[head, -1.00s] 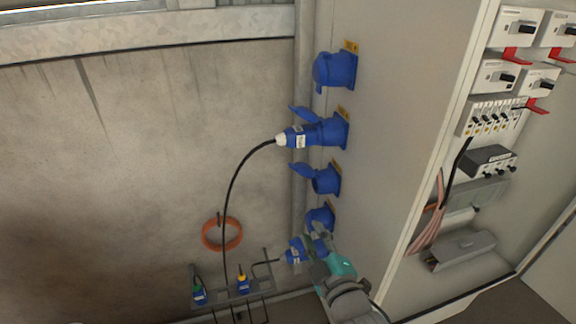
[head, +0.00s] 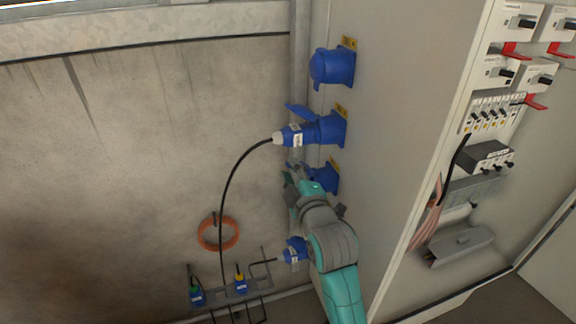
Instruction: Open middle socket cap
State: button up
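A column of blue sockets runs down the cabinet's left face. The middle socket (head: 328,177) is partly covered by my gripper and arm; its cap cannot be told apart from the gripper now. My gripper (head: 292,172) is at the left of this socket, at its mouth. Whether its fingers are open or shut is unclear. The socket above holds a blue plug (head: 295,135) with a black cable, its cap (head: 300,111) raised. The top socket (head: 333,66) has its cap shut. The socket below the middle one is hidden behind my arm.
A lower blue plug (head: 294,250) with a black cable sticks out left of my arm. A rack (head: 256,284) with small blue plugs and an orange coil (head: 218,234) are along the wall. The open cabinet (head: 490,160) with switches is at right.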

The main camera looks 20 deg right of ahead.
jog(key=shift+w, duration=1.4)
grip_shut()
